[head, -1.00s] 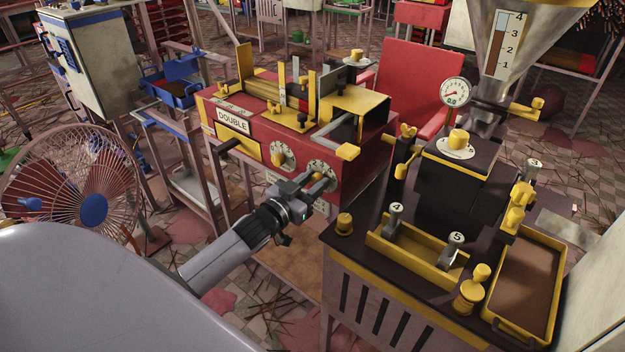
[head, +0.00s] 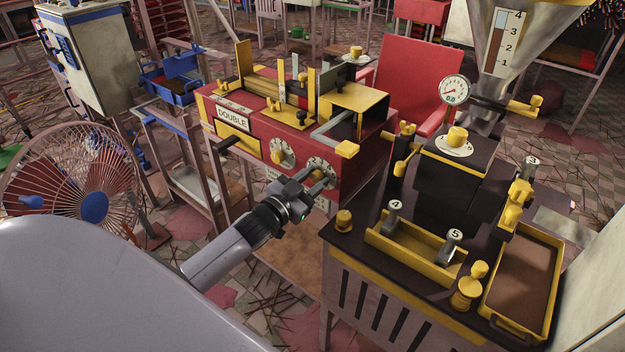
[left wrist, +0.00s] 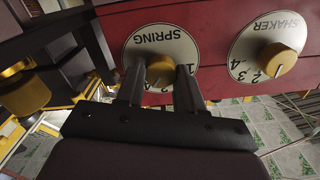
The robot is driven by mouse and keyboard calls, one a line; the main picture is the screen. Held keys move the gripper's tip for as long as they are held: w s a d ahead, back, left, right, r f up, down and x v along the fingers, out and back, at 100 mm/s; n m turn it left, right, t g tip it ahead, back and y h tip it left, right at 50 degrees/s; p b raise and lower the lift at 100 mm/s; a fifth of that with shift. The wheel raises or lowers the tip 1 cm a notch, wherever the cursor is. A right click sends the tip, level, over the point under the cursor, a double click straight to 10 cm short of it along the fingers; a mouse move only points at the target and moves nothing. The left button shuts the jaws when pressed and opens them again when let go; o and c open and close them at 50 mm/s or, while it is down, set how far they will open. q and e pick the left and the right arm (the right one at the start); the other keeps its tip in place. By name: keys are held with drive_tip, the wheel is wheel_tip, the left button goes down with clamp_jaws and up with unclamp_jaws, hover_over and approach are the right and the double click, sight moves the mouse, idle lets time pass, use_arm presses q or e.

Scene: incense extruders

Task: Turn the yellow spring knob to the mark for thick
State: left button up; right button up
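The yellow spring knob (left wrist: 160,70) is at the centre of a white round dial lettered SPRING (left wrist: 148,43), upside down in the left wrist view. This dial is the right one (head: 320,165) on the red machine's front in the head view. My left gripper (head: 318,181) is at this dial. In the left wrist view its two dark fingers (left wrist: 160,80) stand apart, one on each side of the knob. I cannot tell whether they touch it. The fingers hide part of the scale, and no word for thick is readable. My right gripper is not in view.
The SHAKER dial (left wrist: 265,50) with its yellow knob sits beside the spring dial. A dark bench (head: 345,262) with yellow trays stands close on the right. A caged fan (head: 93,208) stands at the left. A yellow-ended handle (head: 346,149) juts out above the dials.

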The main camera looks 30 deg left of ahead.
use_arm(q)
drive_tip(key=o, duration=0.3)
drive_tip(key=shift+s, duration=0.1)
drive_tip(key=s, duration=0.7)
drive_tip(key=shift+a, duration=0.25)
idle(0.4)
